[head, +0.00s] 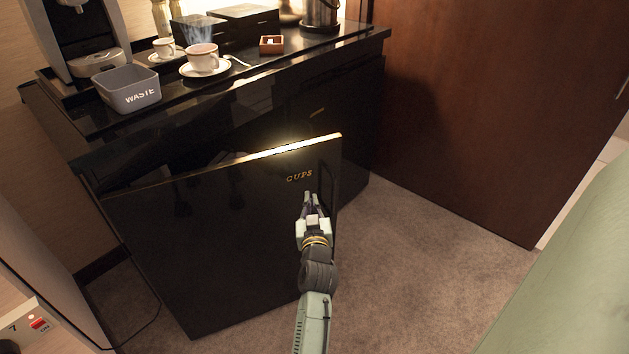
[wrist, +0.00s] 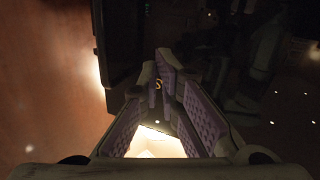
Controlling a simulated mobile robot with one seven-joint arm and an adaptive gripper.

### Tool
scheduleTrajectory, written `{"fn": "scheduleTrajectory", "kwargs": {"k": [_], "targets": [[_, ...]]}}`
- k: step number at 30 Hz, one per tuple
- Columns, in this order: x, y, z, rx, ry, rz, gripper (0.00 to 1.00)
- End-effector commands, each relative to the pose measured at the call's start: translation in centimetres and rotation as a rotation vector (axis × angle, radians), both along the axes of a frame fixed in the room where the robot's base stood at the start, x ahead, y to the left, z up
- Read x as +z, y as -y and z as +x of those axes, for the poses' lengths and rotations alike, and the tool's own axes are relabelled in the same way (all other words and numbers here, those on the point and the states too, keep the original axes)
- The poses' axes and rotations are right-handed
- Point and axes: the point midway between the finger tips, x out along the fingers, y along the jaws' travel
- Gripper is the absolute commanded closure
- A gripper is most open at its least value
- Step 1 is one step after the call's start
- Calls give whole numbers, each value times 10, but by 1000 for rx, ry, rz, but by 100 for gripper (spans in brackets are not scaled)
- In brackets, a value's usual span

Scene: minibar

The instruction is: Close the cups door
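The cups door (head: 225,235) is a glossy black panel with a bright top edge and gold "CUPS" lettering. It stands swung out from the black cabinet, with a dark gap behind its top edge. My gripper (head: 310,197) is in front of the door's outer face, just below the lettering near the free right edge. Its fingers look partly open with nothing between them. In the wrist view my gripper (wrist: 168,85) shows purple finger pads, with a dark glossy surface and one gold letter beyond. I cannot tell whether the fingertips touch the door.
The countertop holds a grey waste bin (head: 127,88), a cup on a saucer (head: 202,62), a coffee machine (head: 80,45) and a small wooden box (head: 271,44). A brown wooden panel (head: 480,100) stands at right. Carpet (head: 415,265) is clear right of the door.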

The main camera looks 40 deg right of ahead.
Motion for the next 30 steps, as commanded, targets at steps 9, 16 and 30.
{"fn": "scheduleTrajectory", "kwargs": {"k": [9, 16, 30], "targets": [[16, 17, 1, -9, 84, 56, 100], [17, 48, 40, -11, 82, 52, 100], [14, 86, 89, -12, 82, 50, 100]]}}
